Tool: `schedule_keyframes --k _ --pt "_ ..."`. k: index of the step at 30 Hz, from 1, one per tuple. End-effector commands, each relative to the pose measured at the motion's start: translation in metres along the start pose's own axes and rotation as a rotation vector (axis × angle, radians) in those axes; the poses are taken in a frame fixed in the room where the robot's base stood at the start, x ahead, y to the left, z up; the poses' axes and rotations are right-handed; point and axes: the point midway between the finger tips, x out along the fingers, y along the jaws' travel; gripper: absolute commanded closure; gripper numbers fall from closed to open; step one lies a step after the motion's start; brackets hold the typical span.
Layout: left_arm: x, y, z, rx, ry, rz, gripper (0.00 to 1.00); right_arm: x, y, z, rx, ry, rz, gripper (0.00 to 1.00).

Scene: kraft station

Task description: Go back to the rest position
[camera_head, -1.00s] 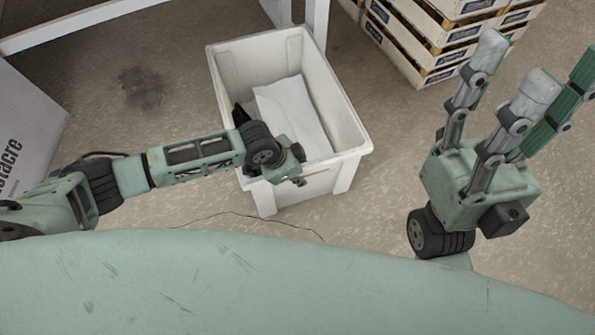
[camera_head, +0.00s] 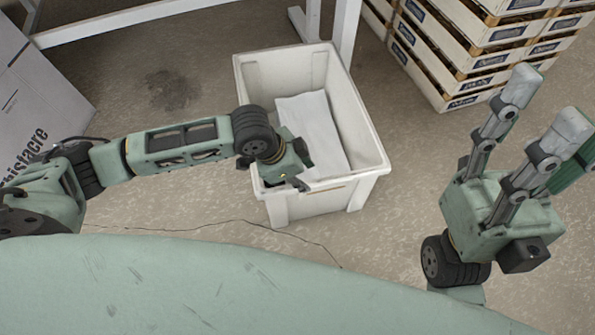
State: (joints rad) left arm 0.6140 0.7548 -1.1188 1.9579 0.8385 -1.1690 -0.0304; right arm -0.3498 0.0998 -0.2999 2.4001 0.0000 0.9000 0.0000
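My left arm reaches in from the left, and its gripper (camera_head: 288,165) is over the near left part of a white bin (camera_head: 372,150). I see this gripper mostly from behind. Its fingers are largely hidden, so I cannot tell how far apart they are or whether they hold anything. My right gripper (camera_head: 545,115) is at the right, fingers pointing up and apart, with nothing between them. It is open and well clear of the bin.
A white sheet-like item (camera_head: 312,125) lies in the bin. White crates with labels (camera_head: 450,60) are stacked at the back right. A printed box (camera_head: 40,110) stands at the left. A white table frame (camera_head: 150,15) is behind. Floor between bin and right gripper is clear.

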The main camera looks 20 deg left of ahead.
Motion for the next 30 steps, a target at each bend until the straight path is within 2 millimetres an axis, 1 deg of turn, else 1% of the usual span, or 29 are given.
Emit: schedule_keyframes --k 1,3,6,24,26,27,29,30 --pt "-0.007 -0.001 0.0 0.0 0.001 -0.002 0.63 0.0 0.0 0.0 0.0 0.0 0.0 0.48" --pt "-0.013 0.0 0.0 0.0 0.0 -0.001 0.63 0.0 0.0 0.0 0.0 0.0 0.0 0.48" --pt "-0.018 0.0 0.0 0.0 0.0 0.0 0.63 0.0 0.0 0.0 0.0 0.0 0.0 0.48" --pt "-0.019 0.001 -0.002 0.0 0.006 0.0 0.63 0.0 0.0 0.0 0.0 0.0 0.0 0.48" --pt "-0.018 0.004 -0.009 0.003 0.034 0.001 0.63 0.0 0.0 0.0 0.0 0.0 0.0 0.48" --pt "-0.018 0.007 -0.02 0.005 0.071 0.002 0.63 0.0 0.0 0.0 0.0 0.0 0.0 0.48" --pt "-0.019 0.015 -0.043 0.007 0.16 0.003 0.63 0.0 0.0 0.0 0.0 0.0 0.0 0.48" --pt "-0.022 0.022 -0.064 0.008 0.24 0.004 0.63 0.0 0.0 0.0 0.0 0.0 0.0 0.48"
